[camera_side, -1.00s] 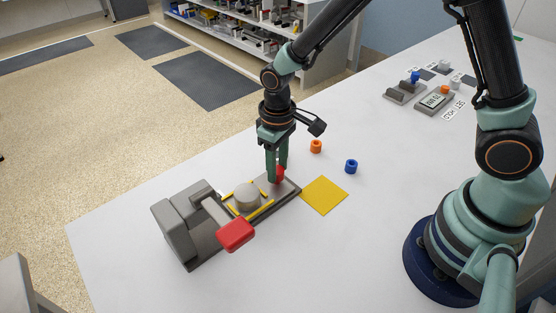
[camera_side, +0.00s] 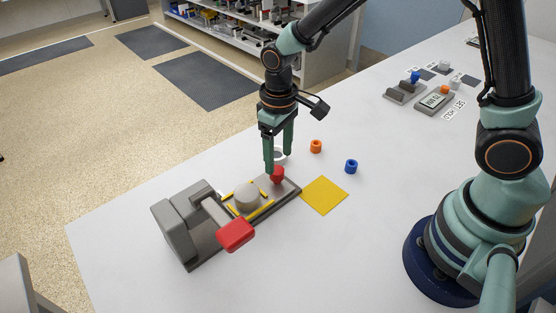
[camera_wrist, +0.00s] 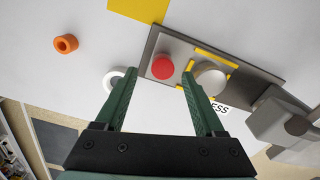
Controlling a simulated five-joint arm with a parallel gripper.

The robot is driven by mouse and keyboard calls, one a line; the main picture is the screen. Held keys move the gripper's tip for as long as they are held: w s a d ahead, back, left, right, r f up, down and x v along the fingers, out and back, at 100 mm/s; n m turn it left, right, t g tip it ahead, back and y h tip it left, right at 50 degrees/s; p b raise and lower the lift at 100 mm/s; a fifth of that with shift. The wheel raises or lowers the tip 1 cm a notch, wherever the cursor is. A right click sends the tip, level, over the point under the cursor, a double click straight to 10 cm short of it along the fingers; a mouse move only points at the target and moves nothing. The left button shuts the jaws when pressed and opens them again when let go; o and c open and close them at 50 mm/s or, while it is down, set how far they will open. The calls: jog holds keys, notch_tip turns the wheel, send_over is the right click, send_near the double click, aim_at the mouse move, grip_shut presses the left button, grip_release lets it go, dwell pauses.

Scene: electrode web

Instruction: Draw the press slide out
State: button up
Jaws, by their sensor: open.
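The press (camera_side: 172,232) is a grey block with a red-ended lever (camera_side: 236,235) on the table. Its slide carries a round pale disc (camera_side: 247,195) between yellow strips, in front of the press head rather than under it. The slide's red knob (camera_side: 277,175) is near the far end of the grey base (camera_side: 291,191). In the wrist view the knob (camera_wrist: 162,67) shows between and beyond the fingertips. My gripper (camera_side: 278,163) is open and empty, just above the knob, apparently not touching it.
A white ring (camera_wrist: 114,78) lies beside the base, partly behind a finger. A yellow square (camera_side: 323,195), an orange ring (camera_side: 316,146) and a blue ring (camera_side: 351,166) lie to the right. Small devices (camera_side: 434,100) stand farther back. The front table area is clear.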

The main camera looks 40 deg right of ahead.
notch_tip(320, 180, up, 9)
jog(key=shift+f, duration=0.15)
dwell(0.4)
notch_tip(320, 180, up, 8)
dwell(0.8)
jog(key=shift+d, duration=0.1)
jog(key=s+d+m+t, duration=0.3)
jog(key=s+d+t, duration=0.2)
jog(key=s+d, duration=0.3)
jog(key=shift+s+d+r+t, duration=0.2)
jog(key=shift+d+r+t, duration=0.1)
jog(key=shift+d, duration=1.1)
